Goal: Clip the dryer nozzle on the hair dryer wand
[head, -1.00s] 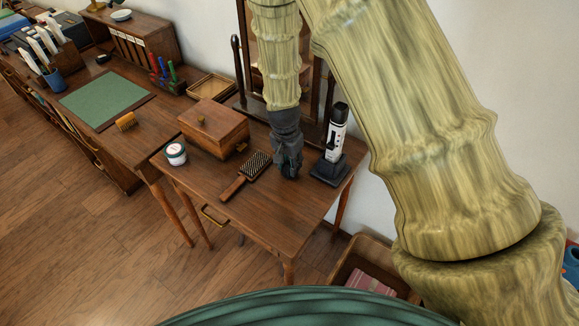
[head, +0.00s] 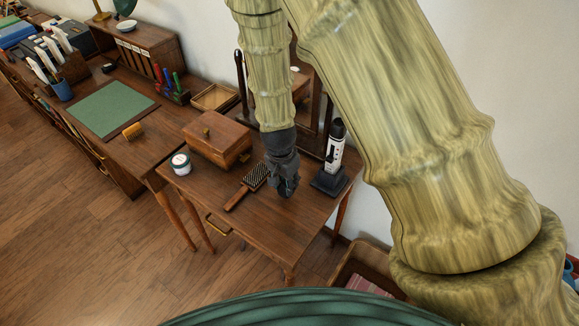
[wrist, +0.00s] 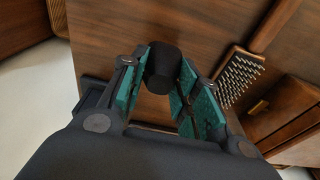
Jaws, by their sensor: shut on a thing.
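The hair dryer wand (head: 335,153), white with a black top, stands upright in a dark square stand (head: 328,181) near the right end of the small wooden table. My gripper (head: 287,190) points down over the table, just left of the stand and apart from it. In the wrist view my gripper's teal pads (wrist: 168,92) are closed around a short black cylinder, which I take to be the dryer nozzle (wrist: 163,66). The nozzle's lower part is hidden between the fingers. In the head view it cannot be made out against the dark gripper.
A hairbrush (head: 247,187) lies left of my gripper, also in the wrist view (wrist: 238,78). A wooden box (head: 215,138) and a white jar (head: 181,163) stand farther left. A mirror frame (head: 309,120) rises behind. The table's front right is clear.

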